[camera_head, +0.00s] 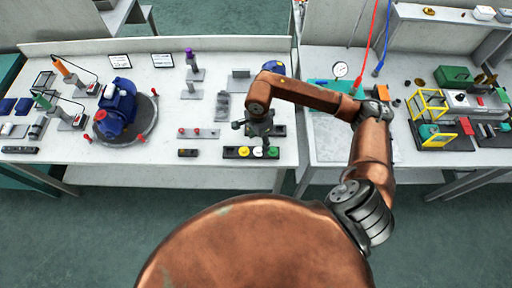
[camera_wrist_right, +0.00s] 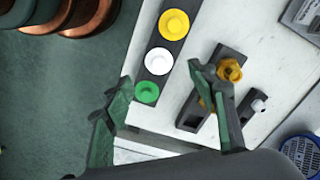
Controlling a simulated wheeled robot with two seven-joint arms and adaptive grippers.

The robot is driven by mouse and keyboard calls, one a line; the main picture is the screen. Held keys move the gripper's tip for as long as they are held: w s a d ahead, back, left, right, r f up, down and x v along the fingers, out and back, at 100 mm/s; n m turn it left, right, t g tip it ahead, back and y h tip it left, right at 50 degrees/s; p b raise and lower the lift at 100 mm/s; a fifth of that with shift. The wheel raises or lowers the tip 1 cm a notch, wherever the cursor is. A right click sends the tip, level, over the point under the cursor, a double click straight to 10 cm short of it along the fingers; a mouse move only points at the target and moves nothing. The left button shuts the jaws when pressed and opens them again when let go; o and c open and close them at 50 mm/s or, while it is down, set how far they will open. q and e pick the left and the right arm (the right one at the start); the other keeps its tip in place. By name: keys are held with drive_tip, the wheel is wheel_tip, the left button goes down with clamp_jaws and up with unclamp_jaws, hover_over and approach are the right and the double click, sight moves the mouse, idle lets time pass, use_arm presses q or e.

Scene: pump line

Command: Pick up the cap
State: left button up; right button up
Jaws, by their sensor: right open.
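Three caps, yellow (camera_wrist_right: 173,25), white (camera_wrist_right: 158,60) and green (camera_wrist_right: 147,92), sit in a row on a dark strip holder (camera_wrist_right: 187,8). In the head view the yellow cap (camera_head: 243,152), white cap (camera_head: 257,151) and green cap (camera_head: 273,152) are near the table's front edge. My right gripper (camera_head: 259,141) is above the holder, just behind the row in that view. In the wrist view its open fingers (camera_wrist_right: 160,78) spread either side of the strip, around the white and green caps, holding nothing. The height gap is unclear. My left gripper is not seen.
A second dark holder with brass-coloured parts (camera_wrist_right: 229,70) lies beside the strip, partly hidden by a finger. A blue pump (camera_head: 117,105) stands on a round plate at left. A small rail with red-ended parts (camera_head: 198,133) lies nearby. Bare table shows left of the strip.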

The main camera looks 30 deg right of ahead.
sight(258, 150)
drive_tip(key=f, duration=0.3)
drive_tip(key=shift+s+f, duration=0.15)
drive_tip(key=shift+s, duration=0.05)
wheel_tip(258, 150, down, 2)
drive_tip(key=shift+w, duration=0.1)
drive_tip(key=shift+f, duration=0.25)
drive_tip(key=c, duration=1.2)
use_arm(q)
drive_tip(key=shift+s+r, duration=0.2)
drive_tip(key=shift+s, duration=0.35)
use_arm(e)
drive_tip(key=shift+c, duration=0.5)
